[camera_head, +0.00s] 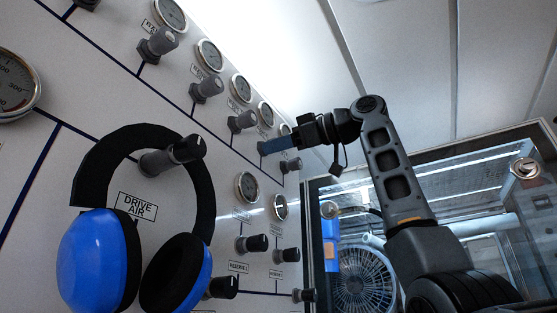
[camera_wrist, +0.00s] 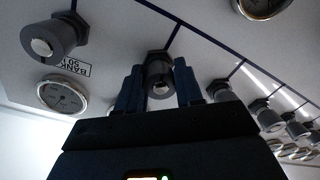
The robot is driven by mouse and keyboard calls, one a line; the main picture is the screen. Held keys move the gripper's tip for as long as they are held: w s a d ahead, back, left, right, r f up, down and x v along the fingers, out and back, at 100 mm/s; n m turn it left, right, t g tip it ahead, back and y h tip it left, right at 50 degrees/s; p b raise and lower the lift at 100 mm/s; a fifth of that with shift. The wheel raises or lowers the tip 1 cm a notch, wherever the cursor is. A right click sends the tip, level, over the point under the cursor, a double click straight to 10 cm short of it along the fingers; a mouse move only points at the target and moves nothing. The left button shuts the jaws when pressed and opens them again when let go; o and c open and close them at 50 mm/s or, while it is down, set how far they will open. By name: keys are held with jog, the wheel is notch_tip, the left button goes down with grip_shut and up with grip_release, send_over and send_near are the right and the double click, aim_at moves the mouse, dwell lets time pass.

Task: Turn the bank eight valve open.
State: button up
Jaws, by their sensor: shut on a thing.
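My gripper (camera_head: 268,147) is at the upper row of valves on the white panel, its blue fingers reaching in from the right. In the wrist view its two fingers (camera_wrist: 158,84) stand on either side of a dark grey valve knob (camera_wrist: 158,66) and are shut on it. This knob's label is hidden behind the gripper, so I cannot read which bank it is. How far the knob is turned cannot be told. In the head view the held knob is covered by the fingers.
Similar grey knobs (camera_head: 207,88) and gauges (camera_head: 209,55) line the panel on both sides. Blue ear defenders (camera_head: 98,262) hang around the drive air knob (camera_head: 172,156). A neighbouring knob (camera_wrist: 50,38) has a label beginning BANK. A glazed frame with a fan (camera_head: 362,280) lies to the right.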

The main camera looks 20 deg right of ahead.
jog(key=n, duration=0.4)
jog(key=shift+w+d+f, duration=0.15)
jog(key=shift+f, duration=0.1)
jog(key=shift+r+n+h, duration=0.1)
jog(key=shift+n+h, duration=0.3)
jog(key=shift+n, duration=1.3)
jog(key=o, duration=0.8)
jog(key=shift+w+d, duration=0.1)
jog(key=shift+o, duration=1.1)
jog(key=shift+r, duration=0.15)
jog(key=b+v, duration=0.2)
jog(key=v, duration=0.5)
jog(key=shift+s, duration=0.4)
jog(key=shift+d, duration=0.15)
